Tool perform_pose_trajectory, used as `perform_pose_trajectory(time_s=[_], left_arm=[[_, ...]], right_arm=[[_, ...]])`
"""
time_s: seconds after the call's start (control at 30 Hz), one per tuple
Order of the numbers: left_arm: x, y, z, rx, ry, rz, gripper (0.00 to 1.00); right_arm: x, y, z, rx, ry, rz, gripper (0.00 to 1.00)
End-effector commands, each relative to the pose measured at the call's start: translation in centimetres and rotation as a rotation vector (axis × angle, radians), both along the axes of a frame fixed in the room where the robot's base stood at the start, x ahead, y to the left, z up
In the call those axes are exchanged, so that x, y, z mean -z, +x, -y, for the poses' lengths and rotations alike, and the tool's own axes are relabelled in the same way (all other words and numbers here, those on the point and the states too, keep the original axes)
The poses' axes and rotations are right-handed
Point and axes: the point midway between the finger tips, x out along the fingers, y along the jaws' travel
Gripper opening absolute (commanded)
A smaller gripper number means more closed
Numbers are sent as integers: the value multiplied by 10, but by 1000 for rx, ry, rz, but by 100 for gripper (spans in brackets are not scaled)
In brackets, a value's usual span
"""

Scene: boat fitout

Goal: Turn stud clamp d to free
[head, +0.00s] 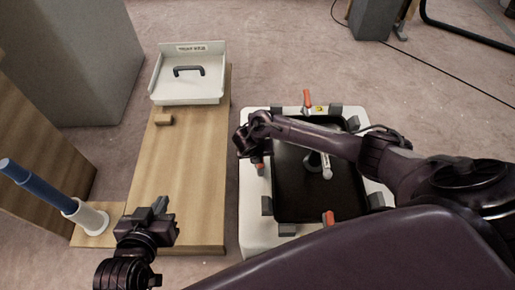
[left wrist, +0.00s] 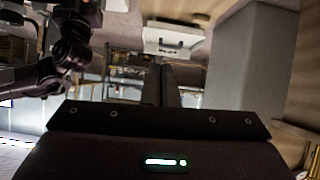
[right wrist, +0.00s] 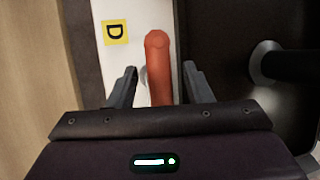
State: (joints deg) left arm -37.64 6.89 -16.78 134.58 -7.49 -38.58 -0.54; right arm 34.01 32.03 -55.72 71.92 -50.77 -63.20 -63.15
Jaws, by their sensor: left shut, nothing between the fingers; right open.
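Stud clamp d has an orange handle (right wrist: 159,70) beside a yellow label marked D (right wrist: 115,32) in the right wrist view. The handle stands between the two fingers of my right gripper (right wrist: 160,88), which is open around it. In the head view my right gripper (head: 246,141) is at the left rim of the white-framed black hatch (head: 290,195). It hides most of the clamp, and a bit of orange (head: 259,166) shows below it. My left gripper (head: 163,208) is shut and empty over the wooden bench's near end; its fingers show in the left wrist view (left wrist: 170,88).
Other orange clamp handles are at the hatch's far rim (head: 308,98) and near rim (head: 328,217). A white tray (head: 160,92) with a dark handle and a small wooden block (head: 164,119) are on the bench (head: 185,165). A blue rod (head: 35,184) leans from a white cup (head: 91,219).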

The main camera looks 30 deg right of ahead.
Motion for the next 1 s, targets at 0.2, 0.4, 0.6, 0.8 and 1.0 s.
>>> perform_pose_trajectory(time_s=[0.2, 0.4, 0.6, 0.8, 1.0], left_arm=[[40, -35, -9, 17, 92, -226, 0], [67, -69, -19, 32, 165, -404, 0], [69, -79, -33, 16, 214, -499, 0], [72, -80, -39, 7, 228, -527, 0], [72, -80, -39, 7, 228, -526, 0]], right_arm=[[-15, -4, -5, -1, 1, -1, 45], [-25, -8, -8, 1, 0, -1, 45], [-45, -13, -15, 0, -1, -3, 45], [-49, -16, -17, 2, -2, -3, 45], [-48, -16, -17, 2, -2, -3, 45]])
